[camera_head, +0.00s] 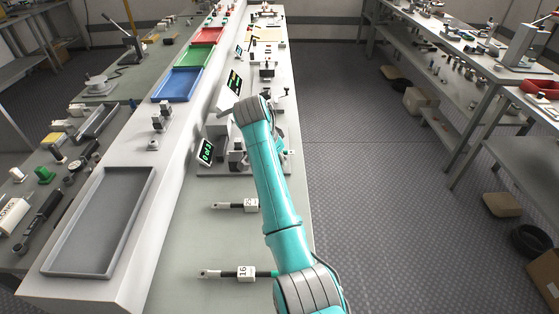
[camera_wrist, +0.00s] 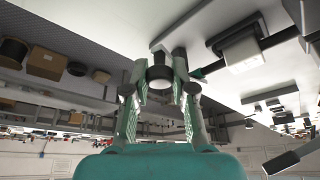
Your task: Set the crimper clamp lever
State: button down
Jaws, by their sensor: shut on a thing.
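In the wrist view my gripper (camera_wrist: 160,72) has its two fingers closed on a small pale, round-ended piece (camera_wrist: 160,74). This looks like the clamp lever's end, though its lower part is hidden between the fingers. In the head view my arm covers most of the crimper, and my fingertips are hard to make out behind the wrist. Grey parts of a bench device (camera_head: 238,160) show beside and under my wrist, next to a tilted screen with green characters (camera_head: 207,152).
Two black-and-white labelled fuses (camera_head: 240,273) lie on the near bench. An empty grey tray (camera_head: 100,222) is at the left. Blue (camera_head: 178,86), green and red bins stand further back. Free floor (camera_head: 365,210) lies to the right, before another cluttered bench.

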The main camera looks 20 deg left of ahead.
dwell(0.3)
jog(key=c, duration=0.9)
grip_release()
jog(key=shift+c, duration=0.2)
jog(key=shift+r, duration=0.1)
jog(key=v, duration=0.7)
jog(key=shift+r, duration=0.15)
jog(key=shift+s+a, duration=0.1)
